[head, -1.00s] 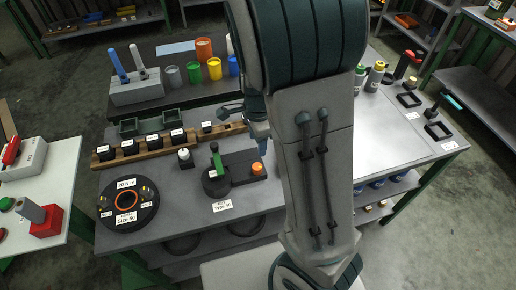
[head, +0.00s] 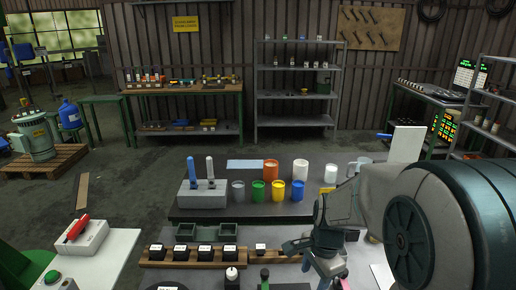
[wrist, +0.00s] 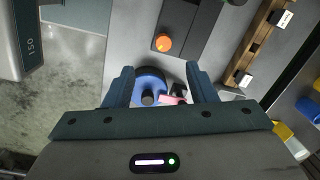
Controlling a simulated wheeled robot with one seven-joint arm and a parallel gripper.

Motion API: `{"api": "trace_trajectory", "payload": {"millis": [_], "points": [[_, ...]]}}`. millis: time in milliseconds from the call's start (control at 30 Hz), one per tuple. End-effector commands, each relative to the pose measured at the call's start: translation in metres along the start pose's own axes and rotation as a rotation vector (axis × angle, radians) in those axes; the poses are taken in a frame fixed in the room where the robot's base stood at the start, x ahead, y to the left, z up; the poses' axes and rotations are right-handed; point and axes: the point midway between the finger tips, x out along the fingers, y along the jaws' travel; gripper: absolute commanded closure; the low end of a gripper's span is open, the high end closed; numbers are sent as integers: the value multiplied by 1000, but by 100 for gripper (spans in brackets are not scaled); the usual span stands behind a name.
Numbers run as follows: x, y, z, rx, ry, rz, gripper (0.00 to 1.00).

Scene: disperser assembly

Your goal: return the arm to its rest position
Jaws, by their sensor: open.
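My gripper (head: 334,277) hangs over the near part of the workbench in the head view, at the end of my folded arm, which fills the lower right. In the wrist view my gripper (wrist: 160,78) shows two dark teal fingers spread apart with nothing held between them. A blue round part (wrist: 150,82) with a dark centre and a small pink piece (wrist: 172,100) show below, in the gap between the fingers. The gripper looks apart from them. The fingertips are cut off by the lower edge in the head view.
An orange knob (wrist: 164,43) on a dark box lies just beyond the fingers. A wooden rail (head: 205,258) with labelled blocks runs left of the gripper. Coloured cups (head: 258,190) and a grey tool holder (head: 203,195) stand behind. A white side table (head: 105,255) stands left.

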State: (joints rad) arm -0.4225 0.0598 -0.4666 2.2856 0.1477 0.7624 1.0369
Motion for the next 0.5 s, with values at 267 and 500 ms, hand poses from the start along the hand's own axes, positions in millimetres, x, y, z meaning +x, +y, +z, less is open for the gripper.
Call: {"api": "trace_trajectory", "payload": {"millis": [267,500], "points": [[-54,42,22,-539,44,-128,49],[-84,81,38,-965,197,-146,49]]}}
